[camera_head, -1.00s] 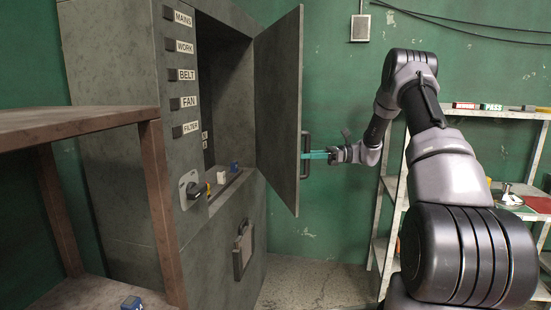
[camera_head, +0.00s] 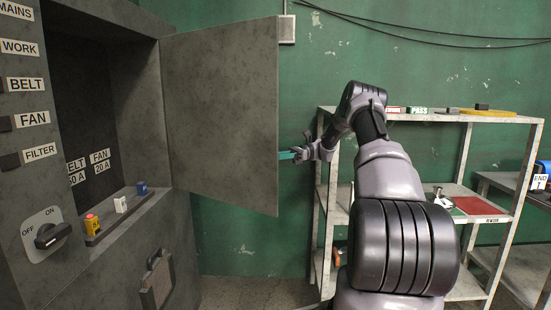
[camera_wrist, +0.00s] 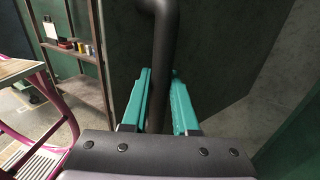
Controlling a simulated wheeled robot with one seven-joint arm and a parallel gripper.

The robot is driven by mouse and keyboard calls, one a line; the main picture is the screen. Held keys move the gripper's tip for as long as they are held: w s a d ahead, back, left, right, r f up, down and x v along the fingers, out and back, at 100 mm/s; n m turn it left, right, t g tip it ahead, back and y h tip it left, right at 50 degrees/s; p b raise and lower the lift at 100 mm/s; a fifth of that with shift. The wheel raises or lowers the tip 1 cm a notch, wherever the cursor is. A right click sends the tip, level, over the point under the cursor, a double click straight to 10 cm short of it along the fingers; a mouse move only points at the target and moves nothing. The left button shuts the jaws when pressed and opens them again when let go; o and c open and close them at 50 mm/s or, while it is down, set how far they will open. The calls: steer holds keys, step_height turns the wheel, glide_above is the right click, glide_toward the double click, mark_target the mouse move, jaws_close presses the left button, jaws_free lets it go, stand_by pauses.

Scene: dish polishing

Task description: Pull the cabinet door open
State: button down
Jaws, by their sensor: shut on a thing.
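The grey cabinet door (camera_head: 222,110) stands wide open in the head view, hinged on the right side of the cabinet opening, its broad face turned toward me. Its handle is hidden behind the door edge there. In the wrist view the dark bar handle (camera_wrist: 165,55) runs upright between my teal fingers. My gripper (camera_head: 287,155) is at the door's free edge, its fingertips partly hidden by the door. It also shows in the wrist view (camera_wrist: 160,98), shut on the handle.
The grey cabinet (camera_head: 130,235) has labelled switches, an OFF/ON knob (camera_head: 52,235) and several small coloured blocks on its ledge. A metal shelf rack (camera_head: 420,117) stands to the right, near my arm. A brown shelf (camera_wrist: 80,50) shows in the wrist view.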

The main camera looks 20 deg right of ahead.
steer(key=shift+w+d, duration=0.1)
steer(key=shift+w, duration=0.1)
steer(key=c, duration=0.7)
jaws_free()
